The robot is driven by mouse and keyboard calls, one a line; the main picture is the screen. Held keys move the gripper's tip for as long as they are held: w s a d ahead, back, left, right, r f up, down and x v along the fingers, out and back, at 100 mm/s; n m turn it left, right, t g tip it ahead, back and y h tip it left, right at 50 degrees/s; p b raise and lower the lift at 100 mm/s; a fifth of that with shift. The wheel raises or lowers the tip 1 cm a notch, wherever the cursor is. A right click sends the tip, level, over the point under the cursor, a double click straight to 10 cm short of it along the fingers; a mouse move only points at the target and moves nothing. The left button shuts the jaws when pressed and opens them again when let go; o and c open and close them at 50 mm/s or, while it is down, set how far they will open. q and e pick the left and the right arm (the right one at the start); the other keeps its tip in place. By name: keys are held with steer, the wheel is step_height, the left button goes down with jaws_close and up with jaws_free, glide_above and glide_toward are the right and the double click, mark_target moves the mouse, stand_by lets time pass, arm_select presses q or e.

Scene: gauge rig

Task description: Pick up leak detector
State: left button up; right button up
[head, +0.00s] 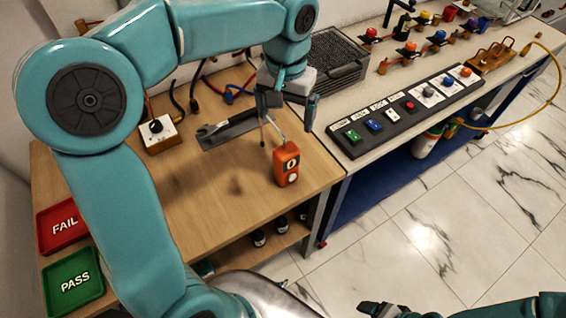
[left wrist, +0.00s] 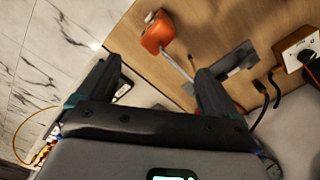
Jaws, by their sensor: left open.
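The leak detector (head: 286,163) is an orange handheld unit with a pale round dial and a thin grey probe. It stands near the right edge of the wooden bench (head: 200,195). In the left wrist view the orange body (left wrist: 158,33) lies beyond the fingertips, and its probe reaches back between the fingers. My left gripper (head: 287,112) is open and empty, above and behind the detector in the head view. My right gripper (head: 378,309) shows only partly at the bottom edge; its jaws are unclear.
A dark grey tray (head: 212,143) lies left of the detector. A white box with a black knob (head: 160,133) stands farther left. Red FAIL (head: 62,226) and green PASS (head: 73,281) trays lie at the front left. A switch panel (head: 405,112) lies on the right-hand bench.

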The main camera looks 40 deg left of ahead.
mark_target(287, 148)
arm_select(q)
step_height(287, 148, down, 7)
steer(key=shift+d+f, duration=0.1)
steer(key=shift+d, duration=0.05)
steer(key=shift+s+d+f, duration=0.1)
steer(key=shift+f, duration=0.2)
step_height(287, 148, down, 4)
steer(key=shift+f, duration=0.25)
steer(key=shift+r, duration=0.1)
steer(key=shift+c, duration=0.9)
steer(key=c, duration=1.5)
